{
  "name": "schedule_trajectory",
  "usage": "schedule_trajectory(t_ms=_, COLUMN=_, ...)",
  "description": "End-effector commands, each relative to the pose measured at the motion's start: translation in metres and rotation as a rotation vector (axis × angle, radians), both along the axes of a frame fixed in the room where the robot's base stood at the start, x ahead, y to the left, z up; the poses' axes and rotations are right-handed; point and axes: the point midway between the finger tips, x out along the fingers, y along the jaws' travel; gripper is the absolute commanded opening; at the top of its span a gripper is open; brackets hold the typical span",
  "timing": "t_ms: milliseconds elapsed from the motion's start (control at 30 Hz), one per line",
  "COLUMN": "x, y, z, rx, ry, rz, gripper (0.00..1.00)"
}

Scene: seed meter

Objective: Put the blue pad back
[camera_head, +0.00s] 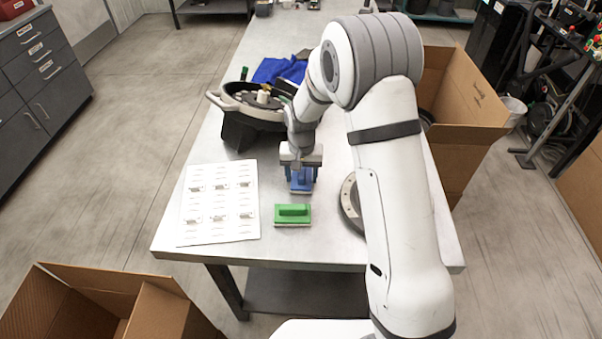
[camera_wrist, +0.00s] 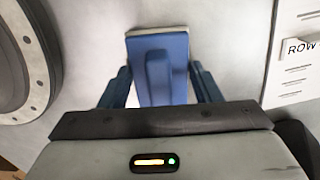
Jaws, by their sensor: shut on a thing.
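The blue pad (camera_head: 301,185) is at the middle of the table (camera_head: 185,240), just behind the green pad (camera_head: 292,215). In the wrist view the blue pad (camera_wrist: 160,70) shows a raised handle and a pale edge. My gripper (camera_head: 301,172) points down over it from behind. In the wrist view the fingers of my gripper (camera_wrist: 160,88) stand on either side of the pad, shut on it. The head view does not clearly show whether the pad touches the table. The green pad lies flat with its handle up.
A white printed sheet (camera_head: 220,225) lies left of the pads. A dark machine with a pale rim (camera_head: 240,105) and a blue cloth (camera_head: 278,70) are farther back. A round metal disc (camera_head: 350,200) lies right, partly behind my arm. Cardboard boxes (camera_head: 465,95) stand on the floor.

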Motion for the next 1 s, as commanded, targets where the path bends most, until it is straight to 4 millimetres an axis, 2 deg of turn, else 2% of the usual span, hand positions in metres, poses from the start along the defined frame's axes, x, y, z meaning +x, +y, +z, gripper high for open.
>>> schedule_trajectory(t_ms=133, x=0.000, y=0.000, z=-0.003, rx=0.000, ry=0.000, rz=0.001, gripper=0.36)
schedule_trajectory(t_ms=167, x=0.000, y=0.000, z=-0.003, rx=0.000, ry=0.000, rz=0.001, gripper=0.58)
schedule_trajectory(t_ms=400, x=0.000, y=0.001, z=-0.002, rx=0.000, ry=0.000, rz=0.001, gripper=0.78)
schedule_trajectory(t_ms=767, x=0.000, y=0.001, z=0.004, rx=0.001, ry=-0.002, rz=0.002, gripper=0.79)
schedule_trajectory(t_ms=867, x=0.001, y=0.002, z=0.018, rx=0.002, ry=-0.005, rz=0.002, gripper=0.79)
schedule_trajectory(t_ms=1000, x=0.001, y=0.002, z=0.049, rx=0.003, ry=-0.007, rz=0.002, gripper=0.79)
